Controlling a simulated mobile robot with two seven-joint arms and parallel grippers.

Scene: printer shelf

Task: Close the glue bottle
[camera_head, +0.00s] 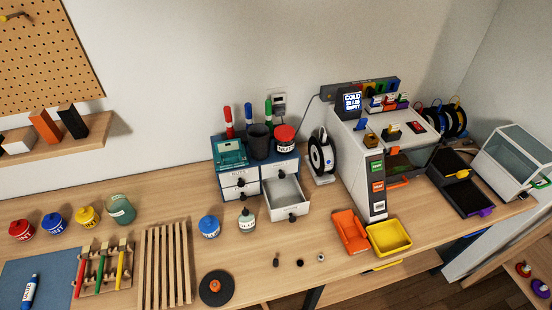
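A small pale grey-green bottle (247,224) with a lettered label stands upright on the table, in front of the small drawer cabinet. I cannot tell whether one is a cap. Neither of my grippers is in view.
A black disc (216,290), a slatted wooden rack (166,266), an orange tray (350,231) and a yellow bin (389,238) are nearby.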

